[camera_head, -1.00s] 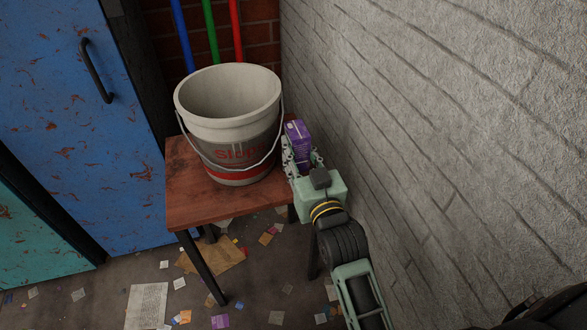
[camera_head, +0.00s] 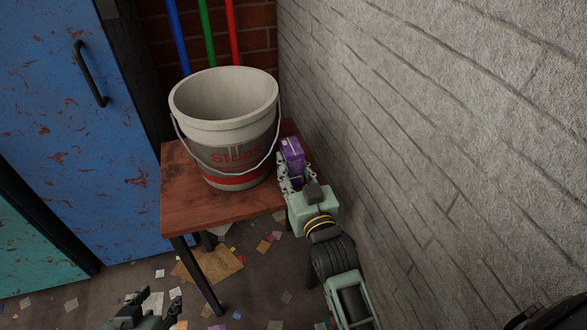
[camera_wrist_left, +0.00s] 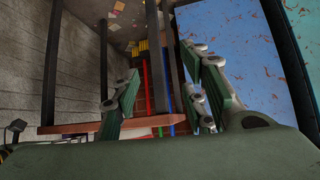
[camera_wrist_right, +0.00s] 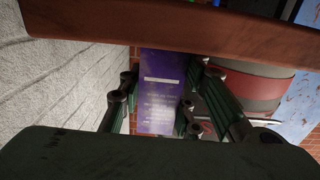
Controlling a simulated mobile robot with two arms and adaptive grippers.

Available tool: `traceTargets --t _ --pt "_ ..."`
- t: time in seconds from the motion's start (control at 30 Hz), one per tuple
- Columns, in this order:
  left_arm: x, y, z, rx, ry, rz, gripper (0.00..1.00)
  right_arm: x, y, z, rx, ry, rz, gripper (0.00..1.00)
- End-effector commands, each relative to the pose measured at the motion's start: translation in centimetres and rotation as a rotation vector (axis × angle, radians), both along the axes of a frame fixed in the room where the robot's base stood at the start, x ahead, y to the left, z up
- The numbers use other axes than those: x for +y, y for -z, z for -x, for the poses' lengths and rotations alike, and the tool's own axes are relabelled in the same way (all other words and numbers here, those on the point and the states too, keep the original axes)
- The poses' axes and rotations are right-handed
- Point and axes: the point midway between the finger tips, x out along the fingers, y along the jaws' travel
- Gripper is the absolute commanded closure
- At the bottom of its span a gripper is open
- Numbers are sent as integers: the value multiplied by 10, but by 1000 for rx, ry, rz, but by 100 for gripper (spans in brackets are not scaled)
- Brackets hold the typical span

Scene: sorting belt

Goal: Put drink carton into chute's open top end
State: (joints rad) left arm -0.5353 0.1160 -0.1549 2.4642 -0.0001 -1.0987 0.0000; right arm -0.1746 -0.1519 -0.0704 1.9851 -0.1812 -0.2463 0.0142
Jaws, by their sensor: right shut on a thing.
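The purple drink carton (camera_head: 292,152) is upright at the right rear of the small wooden table, close to the grey wall. My right gripper (camera_head: 291,172) is shut on it. In the right wrist view the purple printed carton (camera_wrist_right: 162,95) shows between the fingers (camera_wrist_right: 165,105); one end is hidden behind the table edge. I cannot tell whether it touches the table. My left gripper (camera_head: 150,308) is at the bottom of the head view, open and empty, with its fingers apart in the left wrist view (camera_wrist_left: 165,90). No chute is seen.
A white slops bucket (camera_head: 222,130) with a wire handle stands on the wooden table (camera_head: 190,211), just left of the carton. The grey wall (camera_head: 400,140) is close on the right. Blue lockers (camera_head: 70,170) stand left. Paper scraps (camera_head: 210,265) litter the floor.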

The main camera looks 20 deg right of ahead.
Motion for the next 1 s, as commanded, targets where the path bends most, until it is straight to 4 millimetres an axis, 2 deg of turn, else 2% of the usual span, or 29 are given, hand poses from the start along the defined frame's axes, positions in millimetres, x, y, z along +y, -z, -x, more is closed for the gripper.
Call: traceTargets --t 0.17,0.2,0.4,0.77,0.87,1.0 --pt "-1 -1 -2 -12 0 2 60 0 4 0 1 0 0 81" --pt "-1 -2 -2 -14 0 3 60 0 3 0 0 0 0 65" --pt "-1 -2 -2 -13 0 2 60 0 3 0 0 0 0 50" --pt "0 -1 0 -1 0 0 60 0 -1 1 1 0 0 50" --pt "3 6 11 57 -3 -12 60 0 0 13 3 0 0 50" --pt "11 19 33 169 -13 -36 60 0 0 40 5 -1 -1 50"
